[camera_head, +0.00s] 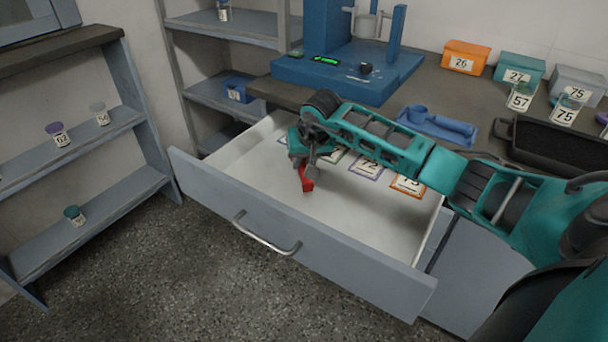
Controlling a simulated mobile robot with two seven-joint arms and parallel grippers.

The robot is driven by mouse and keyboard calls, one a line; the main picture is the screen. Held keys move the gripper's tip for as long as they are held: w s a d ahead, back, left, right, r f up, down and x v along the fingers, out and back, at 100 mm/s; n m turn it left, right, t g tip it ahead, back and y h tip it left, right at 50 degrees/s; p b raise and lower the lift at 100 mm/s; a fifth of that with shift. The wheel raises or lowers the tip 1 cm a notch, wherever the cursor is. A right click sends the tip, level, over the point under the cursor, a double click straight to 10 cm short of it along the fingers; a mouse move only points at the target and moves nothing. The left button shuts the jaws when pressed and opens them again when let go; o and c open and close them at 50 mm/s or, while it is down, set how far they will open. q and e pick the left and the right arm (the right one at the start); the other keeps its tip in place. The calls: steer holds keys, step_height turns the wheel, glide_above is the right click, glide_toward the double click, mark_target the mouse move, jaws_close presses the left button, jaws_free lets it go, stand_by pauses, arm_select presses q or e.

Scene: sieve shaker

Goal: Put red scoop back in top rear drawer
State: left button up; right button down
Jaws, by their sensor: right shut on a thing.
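The red scoop (306,179) is small and partly hidden by my right gripper. My right gripper (304,166) is shut on it, over the inside of the open drawer. Whether the scoop touches the drawer floor I cannot tell. The drawer (250,165) is pulled out, with a grey front, a curved metal handle and a pale floor. Several numbered cards lie along its rear, one with an orange border (407,186). My left gripper is not in view.
A blue shaker machine (345,70) stands on the counter behind the drawer. A blue scoop in a blue tray (437,126), a black tray (555,145) and numbered boxes, one orange (465,57), are to the right. Shelves with small jars stand at left. The drawer's front floor is clear.

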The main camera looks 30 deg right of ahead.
steer(key=shift+f+b, duration=0.4)
steer(key=shift+f, duration=1.6)
steer(key=shift+f, duration=0.1)
steer(key=shift+f, duration=0.15)
steer(key=c, duration=0.9)
jaws_free()
steer(key=shift+c, duration=0.2)
